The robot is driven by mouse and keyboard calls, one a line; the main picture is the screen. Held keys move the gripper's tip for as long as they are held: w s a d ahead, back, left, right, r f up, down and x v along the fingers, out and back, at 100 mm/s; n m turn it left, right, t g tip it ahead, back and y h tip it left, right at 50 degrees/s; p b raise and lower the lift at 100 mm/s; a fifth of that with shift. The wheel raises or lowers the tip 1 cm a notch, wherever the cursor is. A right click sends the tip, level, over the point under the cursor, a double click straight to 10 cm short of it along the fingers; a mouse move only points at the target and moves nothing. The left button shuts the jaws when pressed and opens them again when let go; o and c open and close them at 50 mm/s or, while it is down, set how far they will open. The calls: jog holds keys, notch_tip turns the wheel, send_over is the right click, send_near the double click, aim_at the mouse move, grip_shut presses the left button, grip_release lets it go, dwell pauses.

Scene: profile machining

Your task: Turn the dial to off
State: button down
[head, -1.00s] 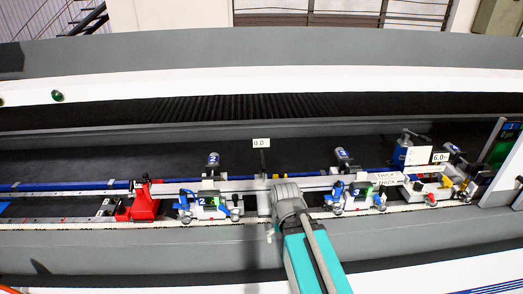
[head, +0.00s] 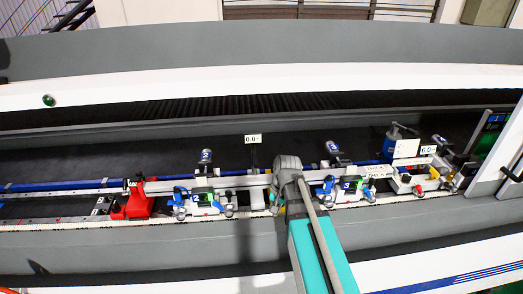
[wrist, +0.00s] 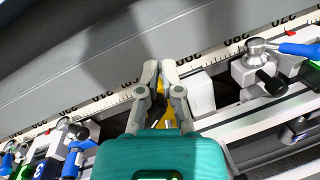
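My gripper (wrist: 160,68) points down at the machine's front rail in the wrist view, its two fingertips close together with a narrow gap. A yellow part (wrist: 166,108) with a black piece (wrist: 155,106) shows between the fingers; it may be the dial, but I cannot tell for sure. I cannot tell whether the fingers touch it. In the head view my teal arm and grey wrist cover that spot, and the fingertips are hidden. No dial marking is readable.
Clamp units with blue levers stand on both sides, one at left (head: 202,201) and one at right (head: 345,188). A red stop (head: 136,201) stands farther left. A ruler strip (wrist: 108,103) runs along the rail.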

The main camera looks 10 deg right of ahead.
aim_at(254, 154)
jog(key=w+d+r+m+y+p, duration=0.3)
jog(key=w+d+r+m, duration=0.3)
jog(key=w, duration=0.3)
jog(key=w+d+r+m+t+y+p, duration=0.1)
jog(key=w+d+r+m+y+p, duration=0.2)
jog(key=w+d+r+m+p, duration=0.2)
jog(key=w+r+m, duration=0.3)
jog(key=w, duration=0.2)
jog(key=shift+d+r+y, duration=0.3)
jog(key=shift+d+y, duration=0.1)
jog(key=shift+f, duration=0.1)
jog(key=a+r+b+x, duration=0.2)
jog(key=b+x, duration=0.4)
jog(key=x, duration=0.6)
jog(key=shift+w+a+f+b, duration=0.2)
jog(key=shift+a+b, duration=0.05)
jog(key=shift+b, duration=0.05)
jog(key=shift+m, duration=0.4)
